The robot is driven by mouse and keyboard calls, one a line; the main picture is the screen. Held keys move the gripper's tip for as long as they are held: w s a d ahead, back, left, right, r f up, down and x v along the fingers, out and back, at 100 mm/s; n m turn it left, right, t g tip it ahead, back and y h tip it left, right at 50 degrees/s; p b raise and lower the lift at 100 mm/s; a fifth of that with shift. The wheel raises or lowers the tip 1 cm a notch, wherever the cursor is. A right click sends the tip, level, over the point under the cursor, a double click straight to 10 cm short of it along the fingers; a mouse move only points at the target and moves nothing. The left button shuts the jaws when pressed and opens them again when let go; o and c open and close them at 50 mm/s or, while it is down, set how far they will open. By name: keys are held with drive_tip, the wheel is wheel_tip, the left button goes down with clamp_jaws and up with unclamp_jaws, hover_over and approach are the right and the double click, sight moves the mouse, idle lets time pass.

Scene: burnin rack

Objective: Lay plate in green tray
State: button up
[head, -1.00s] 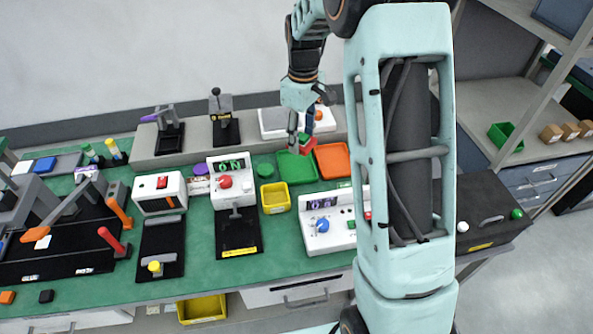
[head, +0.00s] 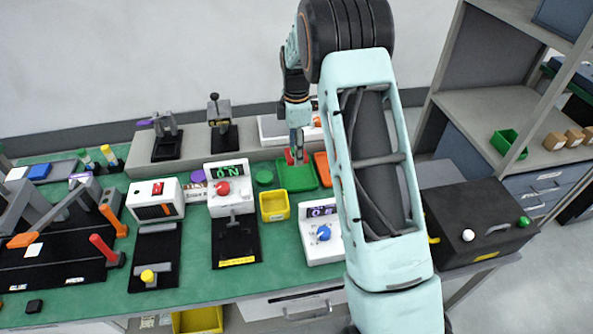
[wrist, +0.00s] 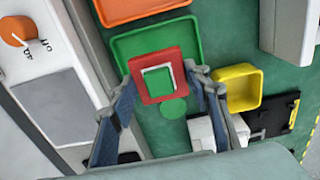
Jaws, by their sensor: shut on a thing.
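My gripper (wrist: 162,80) is shut on a small square red plate (wrist: 154,58) in the wrist view. The plate has a pale-edged square centre that looks green. I cannot tell whether that centre is a hole or a surface. The green tray (wrist: 199,38) lies beyond the plate, which overlaps its lower part in the picture. In the head view my gripper (head: 297,145) points down, with the red plate (head: 291,156) at its tips by the tray's back edge. The green tray (head: 297,180) is on the green bench. The height gap between plate and tray is unclear.
An orange tray (head: 322,168) lies right of the green tray, partly behind my arm. A yellow bin (head: 274,206) and a green disc (head: 263,177) are close by. A white device with a blue knob (head: 322,234) stands in front. A grey ledge (head: 225,151) runs behind.

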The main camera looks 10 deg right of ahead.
sight(296, 175)
drive_tip(key=shift+f, duration=3.55)
drive_tip(key=shift+f, duration=0.25)
drive_tip(key=o, duration=1.2)
drive_tip(key=shift+r, duration=0.1)
drive_tip(key=shift+c, duration=0.2)
drive_tip(key=shift+r, duration=0.1)
wheel_tip(296, 175, up, 12)
drive_tip(key=shift+r, duration=0.1)
